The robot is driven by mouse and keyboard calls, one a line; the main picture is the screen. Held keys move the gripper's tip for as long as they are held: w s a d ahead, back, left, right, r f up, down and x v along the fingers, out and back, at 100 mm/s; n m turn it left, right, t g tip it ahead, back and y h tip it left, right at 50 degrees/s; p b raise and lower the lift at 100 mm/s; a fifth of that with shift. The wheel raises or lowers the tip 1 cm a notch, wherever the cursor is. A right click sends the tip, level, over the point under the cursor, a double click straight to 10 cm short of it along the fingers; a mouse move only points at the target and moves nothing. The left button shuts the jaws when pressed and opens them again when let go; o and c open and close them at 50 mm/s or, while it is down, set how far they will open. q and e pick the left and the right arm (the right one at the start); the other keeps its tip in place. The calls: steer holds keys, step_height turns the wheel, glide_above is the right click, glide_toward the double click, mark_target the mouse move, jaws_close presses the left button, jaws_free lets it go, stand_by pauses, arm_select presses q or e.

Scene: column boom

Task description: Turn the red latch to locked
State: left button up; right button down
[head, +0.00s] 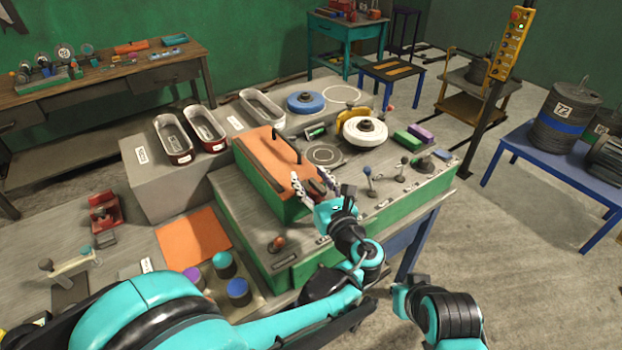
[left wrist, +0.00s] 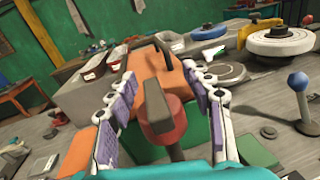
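My left gripper (left wrist: 158,72) is open, with one purple-padded finger on each side of the latch. Gaps show between the latch and both pads. In the head view, this gripper (head: 312,182) is at the front right edge of the orange-topped box (head: 270,165). My right gripper is not in view; only parts of that arm show.
A black handle (head: 288,142) stands on the orange lid close to the left gripper. A blue-knobbed lever (head: 367,174) stands just right of it. A white wheel (head: 366,131) lies behind.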

arm_select(q)
step_height(320, 180, up, 10)
stand_by(0.5)
steer(key=a+f+n, duration=0.1)
steer(key=a, duration=0.1)
steer(key=s+a+f+n+g, duration=0.1)
steer(key=a, duration=0.1)
steer(key=a+f+n+g, duration=0.1)
steer(key=a+n, duration=0.1)
steer(key=shift+s+a+f, duration=0.1)
steer(key=shift+s+f, duration=0.1)
steer(key=shift+s, duration=0.05)
steer(key=s+a+f+n+g+h, duration=0.1)
steer(key=s+a+f+n+g, duration=0.3)
steer(key=s+a+f+n, duration=0.35)
steer(key=s+a+f+n+g+h, duration=0.1)
steer(key=s+f+n+h, duration=0.2)
steer(key=n, duration=0.7)
steer(key=s+a+f+n+g+h, duration=0.1)
steer(key=s+f+n+g+h, duration=0.1)
steer(key=s+f+n, duration=0.5)
steer(key=shift+s+a+f+n+h, duration=0.3)
steer(key=shift+s+n+h, duration=0.5)
steer(key=shift+s+n, duration=0.7)
